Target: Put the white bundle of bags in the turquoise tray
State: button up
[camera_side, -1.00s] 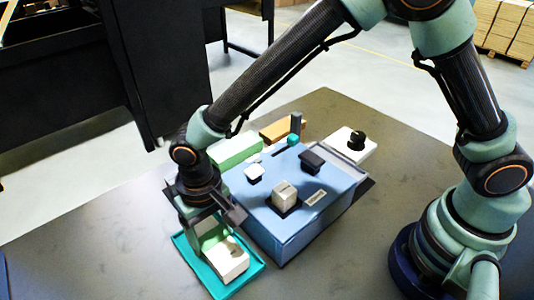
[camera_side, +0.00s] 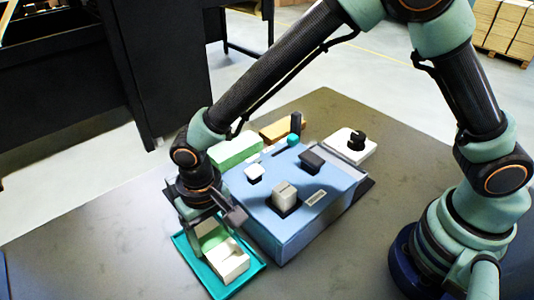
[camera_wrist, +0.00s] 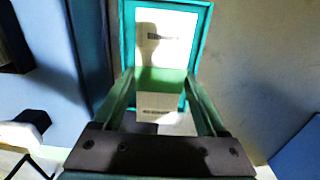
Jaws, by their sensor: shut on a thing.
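The white bundle of bags (camera_side: 229,266) is low in the turquoise tray (camera_side: 258,268), at the front left of the table. It looks white with a green band across it, and its printed face shows in the wrist view (camera_wrist: 167,38). My gripper (camera_side: 213,238) reaches down over the tray and is shut on the bundle, with one finger on each side near the green part (camera_wrist: 160,79). The tray's rim also shows around the bundle in the wrist view (camera_wrist: 207,25). I cannot tell whether the bundle touches the tray floor.
A blue box (camera_side: 290,235) with several knobs and blocks on top stands close to the tray's right. Behind are a green-topped bundle (camera_side: 236,150), a brown block (camera_side: 280,130) and a white block with a black knob (camera_side: 345,145). The front table is clear.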

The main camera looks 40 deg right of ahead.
jog(key=shift+f, duration=0.6)
dwell(0.7)
jog(key=o, duration=1.4)
jog(key=shift+o, duration=0.2)
notch_tip(320, 180, up, 12)
jog(key=w+d+r+t, duration=0.1)
jog(key=w+d+r, duration=0.1)
jog(key=d+r, duration=0.4)
jog(key=s+d+r+t, duration=0.2)
jog(key=d, duration=0.9)
jog(key=s+d+r+t, duration=0.2)
jog(key=s+d, duration=0.1)
jog(key=d, duration=0.9)
jog(key=shift+s+d+t, duration=0.2)
jog(key=shift+d+t, duration=0.05)
jog(key=shift+t, duration=0.05)
